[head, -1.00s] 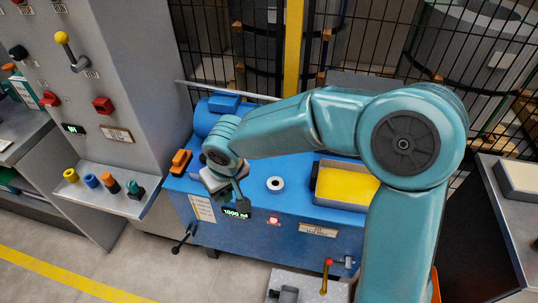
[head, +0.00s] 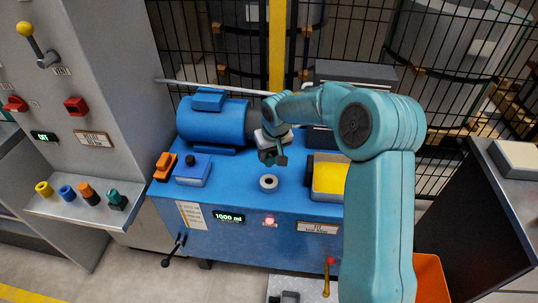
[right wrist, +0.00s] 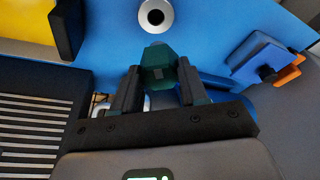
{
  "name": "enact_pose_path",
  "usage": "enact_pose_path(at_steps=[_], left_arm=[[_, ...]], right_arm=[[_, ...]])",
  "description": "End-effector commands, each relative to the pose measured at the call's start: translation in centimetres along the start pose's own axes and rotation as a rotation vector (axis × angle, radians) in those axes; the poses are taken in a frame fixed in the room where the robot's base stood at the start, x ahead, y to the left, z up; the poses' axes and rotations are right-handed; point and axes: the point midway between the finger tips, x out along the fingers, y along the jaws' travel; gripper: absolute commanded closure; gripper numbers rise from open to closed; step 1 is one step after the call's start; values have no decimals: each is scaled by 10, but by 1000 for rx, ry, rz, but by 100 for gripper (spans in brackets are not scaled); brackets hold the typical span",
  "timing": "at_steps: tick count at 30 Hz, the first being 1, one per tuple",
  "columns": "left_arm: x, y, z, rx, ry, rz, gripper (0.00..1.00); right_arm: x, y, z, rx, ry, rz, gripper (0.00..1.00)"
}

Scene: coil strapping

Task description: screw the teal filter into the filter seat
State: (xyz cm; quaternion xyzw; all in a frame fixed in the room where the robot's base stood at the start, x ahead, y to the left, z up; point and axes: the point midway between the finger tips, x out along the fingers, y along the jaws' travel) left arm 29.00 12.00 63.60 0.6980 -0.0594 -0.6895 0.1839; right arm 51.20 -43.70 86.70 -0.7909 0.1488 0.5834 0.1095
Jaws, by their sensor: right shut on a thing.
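The teal filter (right wrist: 158,66) is a dark teal block between the jaws of my right gripper (right wrist: 157,76), which is shut on it in the right wrist view. In the head view my right gripper (head: 272,156) is above the blue tank top, just behind the filter seat; the filter cannot be made out clearly there. The filter seat (head: 268,182) is a pale ring with a dark hole on the tank top. It also shows in the right wrist view (right wrist: 155,14), ahead of the filter and apart from it. My left gripper is not in view.
A yellow-filled tray (head: 329,180) stands right of the seat. A blue box with a dark knob (head: 192,172) and an orange block (head: 165,166) are left. A blue motor (head: 212,122) is behind. A ledge (head: 75,211) holds several coloured pieces.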

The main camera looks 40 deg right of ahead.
Motion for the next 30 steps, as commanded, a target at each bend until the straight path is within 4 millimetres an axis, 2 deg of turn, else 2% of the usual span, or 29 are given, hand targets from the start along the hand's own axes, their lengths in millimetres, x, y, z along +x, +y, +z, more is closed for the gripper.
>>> enact_pose_path(at_steps=[15,30], left_arm=[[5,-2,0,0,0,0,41],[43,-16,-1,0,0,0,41]], right_arm=[[2,-1,-1,1,2,1,100],[48,-1,13,1,0,1,100]])
